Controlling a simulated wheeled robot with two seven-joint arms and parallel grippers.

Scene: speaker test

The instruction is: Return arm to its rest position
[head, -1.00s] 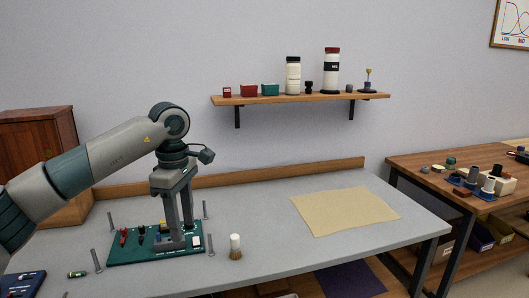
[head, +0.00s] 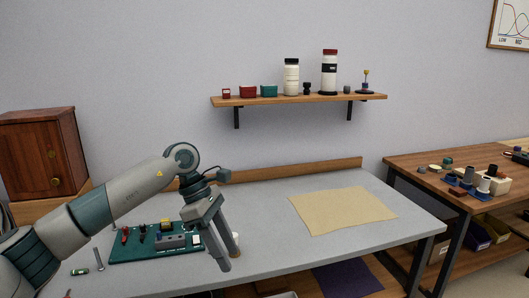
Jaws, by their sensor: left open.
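My left gripper (head: 222,258) is open and tilted, its fingers pointing down and to the right, near the front edge of the grey table (head: 275,247). It is in front of the right end of the green board (head: 128,256) and holds nothing that I can see. The board carries red, black, yellow and grey parts. My left arm (head: 118,203) comes in from the left, low over the table. A small white-topped thing (head: 236,242) stands partly hidden behind the gripper's fingers. My right gripper is not in view.
A tan mat (head: 343,210) lies on the table's right half, with clear surface around it. A wall shelf (head: 300,99) holds bottles and small boxes. A wooden cabinet (head: 40,150) stands at the left. A wooden bench (head: 430,180) with loose parts stands at the right.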

